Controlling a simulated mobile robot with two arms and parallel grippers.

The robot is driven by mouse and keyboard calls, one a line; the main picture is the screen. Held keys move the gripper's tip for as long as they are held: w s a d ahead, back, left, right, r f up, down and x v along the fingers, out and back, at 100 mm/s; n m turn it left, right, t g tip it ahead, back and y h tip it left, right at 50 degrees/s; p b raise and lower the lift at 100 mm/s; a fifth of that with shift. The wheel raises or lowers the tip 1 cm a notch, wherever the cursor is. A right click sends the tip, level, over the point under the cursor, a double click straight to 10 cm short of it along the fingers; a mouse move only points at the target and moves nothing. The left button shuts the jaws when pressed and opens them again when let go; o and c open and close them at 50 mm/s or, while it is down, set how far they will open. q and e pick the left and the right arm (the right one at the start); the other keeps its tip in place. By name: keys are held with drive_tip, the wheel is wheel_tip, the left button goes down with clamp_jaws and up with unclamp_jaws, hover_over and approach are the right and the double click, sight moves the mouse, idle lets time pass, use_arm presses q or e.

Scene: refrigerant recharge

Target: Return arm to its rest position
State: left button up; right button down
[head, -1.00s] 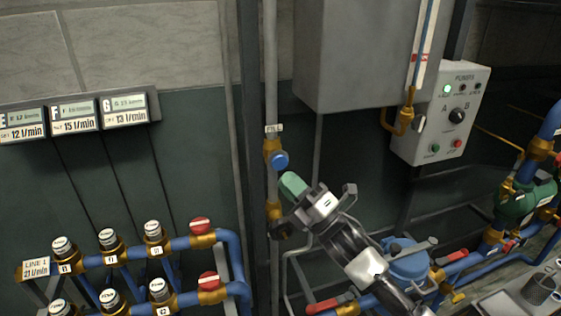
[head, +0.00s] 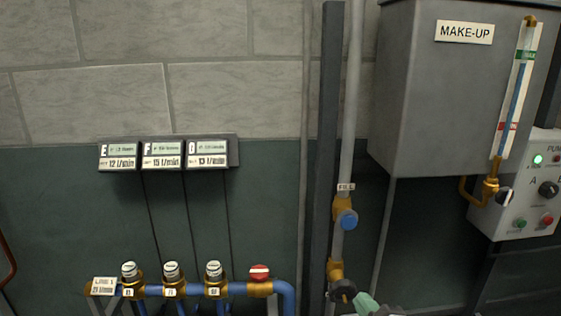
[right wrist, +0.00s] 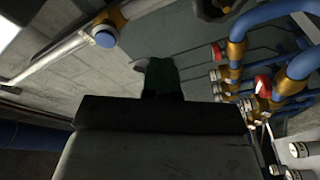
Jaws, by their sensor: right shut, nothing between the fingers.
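My right gripper (head: 366,302) shows only at the bottom edge of the head view, as a green fingertip and a bit of grey body. It is shut and empty, low and to the right of the vertical fill pipe, close by a black knob (head: 343,290). The rest of the right arm is cut off below the picture. In the right wrist view the dark green fingers (right wrist: 160,78) are together, with the wall behind. The fill valve with its blue knob (head: 347,219) is above the fingertip. My left gripper is not in view.
The grey MAKE-UP tank (head: 430,105) hangs at upper right, with the pump box (head: 515,200) beside it. LINE 1's blue pipe (head: 240,288), with several capped valves and a red knob (head: 260,272), runs at lower left. Flow displays (head: 163,155) are on the wall.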

drive_tip(key=s+d+f+m+g+h, duration=0.1)
drive_tip(key=s+f+m+g+h, duration=0.1)
drive_tip(key=s+f+m+g, duration=0.45)
drive_tip(key=s+d+f+m+g+h, duration=0.1)
drive_tip(key=s+f+m+g, duration=0.2)
drive_tip(key=s, duration=0.7)
drive_tip(key=s+f+m+g+h, duration=0.25)
drive_tip(key=s+f+g, duration=0.3)
drive_tip(key=s, duration=0.35)
wheel_tip(320, 180, down, 28)
drive_tip(key=s+f+g, duration=0.1)
drive_tip(key=s, duration=0.1)
drive_tip(key=s+d+f+g, duration=0.1)
drive_tip(key=s+d+f, duration=0.2)
drive_tip(key=s+f, duration=1)
drive_tip(key=s, duration=0.2)
drive_tip(key=shift+s+f+y, duration=0.25)
drive_tip(key=shift+s+y, duration=0.1)
drive_tip(key=shift+d, duration=0.1)
